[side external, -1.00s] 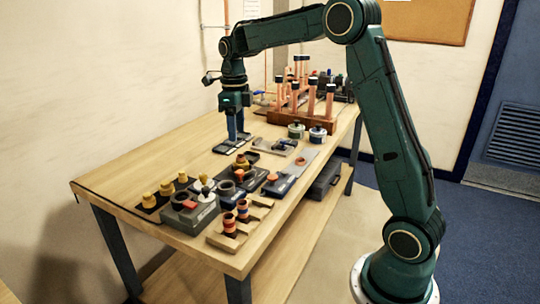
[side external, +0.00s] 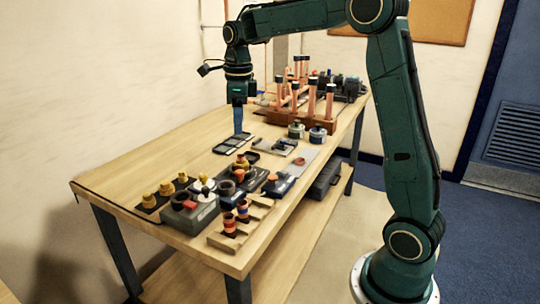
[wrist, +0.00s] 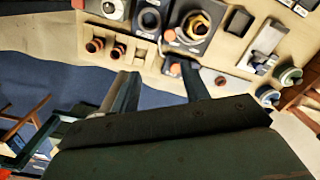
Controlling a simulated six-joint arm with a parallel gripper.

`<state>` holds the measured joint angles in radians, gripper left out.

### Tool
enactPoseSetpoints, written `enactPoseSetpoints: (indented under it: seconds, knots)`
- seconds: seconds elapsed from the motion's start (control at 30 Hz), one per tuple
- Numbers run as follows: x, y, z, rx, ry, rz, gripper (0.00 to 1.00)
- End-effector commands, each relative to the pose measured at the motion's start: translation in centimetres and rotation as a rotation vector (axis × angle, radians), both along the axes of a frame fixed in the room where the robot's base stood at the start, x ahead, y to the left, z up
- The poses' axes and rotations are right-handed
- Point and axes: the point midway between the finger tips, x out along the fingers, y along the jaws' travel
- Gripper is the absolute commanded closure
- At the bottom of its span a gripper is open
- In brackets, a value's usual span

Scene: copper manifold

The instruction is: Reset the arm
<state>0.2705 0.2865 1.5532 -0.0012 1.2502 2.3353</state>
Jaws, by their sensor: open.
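My gripper (side external: 238,121) hangs pointing down above the far left part of the wooden table (side external: 120,172), over a dark flat tray (side external: 216,147). In the side view its fingers look like one blue-grey strip. In the wrist view the two fingers of my gripper (wrist: 159,80) stand apart with nothing between them, so it is open and empty.
Copper pipes (side external: 312,100) stand upright on a wooden block behind and right of my gripper. Yellow fittings (side external: 166,188), grey fixtures (side external: 194,212) and red-banded pieces (side external: 229,225) crowd the near end. Two round tins (side external: 317,134) stand by the right edge. The left tabletop is clear.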

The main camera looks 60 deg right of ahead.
Motion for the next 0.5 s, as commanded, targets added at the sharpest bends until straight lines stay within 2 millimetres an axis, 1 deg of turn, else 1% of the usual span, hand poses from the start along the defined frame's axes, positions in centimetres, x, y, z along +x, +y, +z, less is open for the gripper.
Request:
enactPoseSetpoints:
  seconds: [0.03, 0.2, 0.5]
  knots:
    - [-0.7, 0.6, 0.6, -0.007, -0.013, 0.068, 0.54]
    - [-3.2, 2.5, 2.1, -0.039, -0.052, 0.337, 0.54]
    - [-8.1, 5.5, 3.7, -0.119, -0.112, 0.817, 0.54]
